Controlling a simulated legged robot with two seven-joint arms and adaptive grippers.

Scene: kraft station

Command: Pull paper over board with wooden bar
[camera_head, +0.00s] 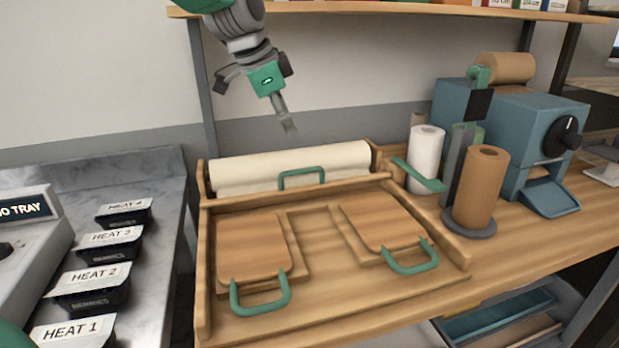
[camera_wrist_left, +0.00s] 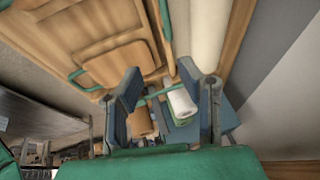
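A roll of white paper (camera_head: 290,164) lies across the back of the wooden board (camera_head: 330,304). A wooden bar (camera_head: 345,184) with a green handle (camera_head: 302,171) runs across in front of the roll. My left gripper (camera_head: 288,127) hangs above and behind the roll, pointing down and apart from the bar and paper. In the left wrist view my left gripper's (camera_wrist_left: 160,72) two fingers stand apart with nothing held between them; the paper roll (camera_wrist_left: 205,35) shows beyond them. My right gripper is not in view.
Two wooden panels (camera_head: 250,246) with green handles sit in the board. A brown paper roll (camera_head: 480,185) on a stand, a white roll (camera_head: 426,150) and a blue machine (camera_head: 525,130) stand at right. Black trays (camera_head: 90,285) line the metal counter at left. A shelf (camera_head: 390,10) crosses above.

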